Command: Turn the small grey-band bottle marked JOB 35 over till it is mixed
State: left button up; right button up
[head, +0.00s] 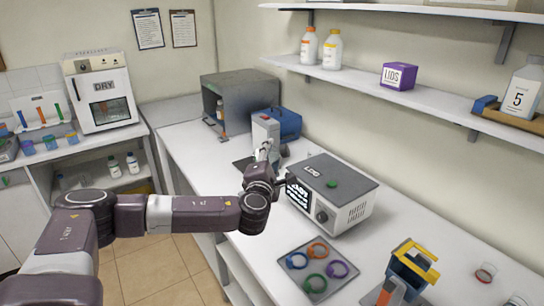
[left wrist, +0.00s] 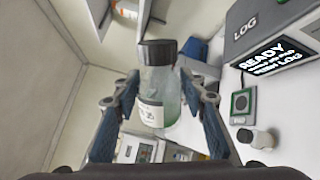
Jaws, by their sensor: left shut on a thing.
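My left gripper (left wrist: 158,80) is shut on a small clear bottle (left wrist: 160,100) with a black cap, a pale label and greenish contents. The fingers clasp its two sides. The cap points to the top of the left wrist picture; I cannot tell its true tilt. The label is too blurred to read, so JOB 35 and the grey band cannot be confirmed. In the head view my left gripper (head: 268,158) is above the bench, left of the LOG box (head: 332,192), and the bottle is hard to make out. The box's screen in the left wrist view (left wrist: 276,62) reads READY. My right gripper is out of view.
A pale instrument (head: 265,128) and blue case (head: 286,123) stand behind the gripper, near a grey hood (head: 240,88). A tray of coloured rings (head: 301,285) and a blue, yellow-handled carrier (head: 410,270) are nearer. A small bottle (left wrist: 262,139) is by the box. The front bench has free room.

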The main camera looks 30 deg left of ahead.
pick_arm(q)
jog(key=n+b, duration=0.1)
jog(key=n, duration=0.2)
jog(key=shift+f+b, duration=0.25)
jog(key=shift+b, duration=0.1)
jog(key=n+b, duration=0.1)
jog(key=n, duration=0.1)
jog(key=shift+n, duration=0.3)
jog(key=shift+r+n, duration=0.15)
jog(key=shift+n, duration=0.35)
jog(key=shift+r, duration=0.15)
